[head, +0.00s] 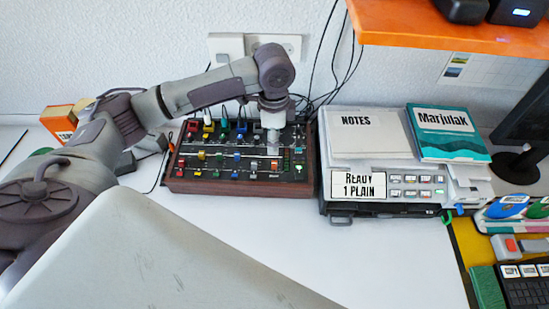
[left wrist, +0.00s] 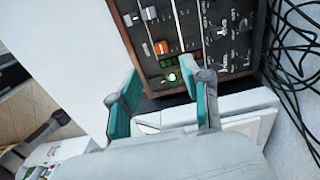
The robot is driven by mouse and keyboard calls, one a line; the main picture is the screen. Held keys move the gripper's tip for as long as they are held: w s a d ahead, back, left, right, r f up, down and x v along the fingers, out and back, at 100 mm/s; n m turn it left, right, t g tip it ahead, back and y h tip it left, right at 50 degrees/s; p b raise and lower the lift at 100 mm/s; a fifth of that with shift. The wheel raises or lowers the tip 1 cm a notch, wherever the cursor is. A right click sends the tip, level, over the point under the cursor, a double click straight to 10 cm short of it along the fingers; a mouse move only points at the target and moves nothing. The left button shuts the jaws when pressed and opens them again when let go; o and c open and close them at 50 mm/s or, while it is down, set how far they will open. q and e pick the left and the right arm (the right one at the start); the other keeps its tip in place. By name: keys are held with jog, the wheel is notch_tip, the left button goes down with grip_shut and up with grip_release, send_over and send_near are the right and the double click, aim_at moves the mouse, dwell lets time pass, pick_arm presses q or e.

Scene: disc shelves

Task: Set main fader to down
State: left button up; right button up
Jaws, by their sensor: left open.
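The mixer (head: 235,186), a dark panel with wooden sides, sits on the white table against the wall. Its front faders carry coloured caps. An orange-red fader cap (head: 275,164) is near its right end; it also shows in the left wrist view (left wrist: 162,47), in its slot towards the panel's front side. A grey cap (left wrist: 150,13) is beside it. I cannot read which label marks the main fader. My left gripper (head: 272,137) is over the panel's right part. Its teal fingers (left wrist: 168,76) are open with nothing between them, near a lit green button (left wrist: 172,77). My right gripper is not in view.
A grey device with papers marked NOTES (head: 368,131) and a teal book (head: 448,133) stands close right of the mixer. Cables (head: 345,65) hang behind. An orange shelf (head: 450,25) overhangs at upper right. The table front (head: 390,260) is clear.

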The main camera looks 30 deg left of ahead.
aim_at(274, 163)
pick_arm(q)
notch_tip(274, 163, down, 9)
jog(key=shift+w+f, duration=0.1)
jog(key=shift+f, duration=0.45)
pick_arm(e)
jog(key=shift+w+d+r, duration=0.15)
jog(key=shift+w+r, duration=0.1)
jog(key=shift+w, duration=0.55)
pick_arm(q)
grip_shut()
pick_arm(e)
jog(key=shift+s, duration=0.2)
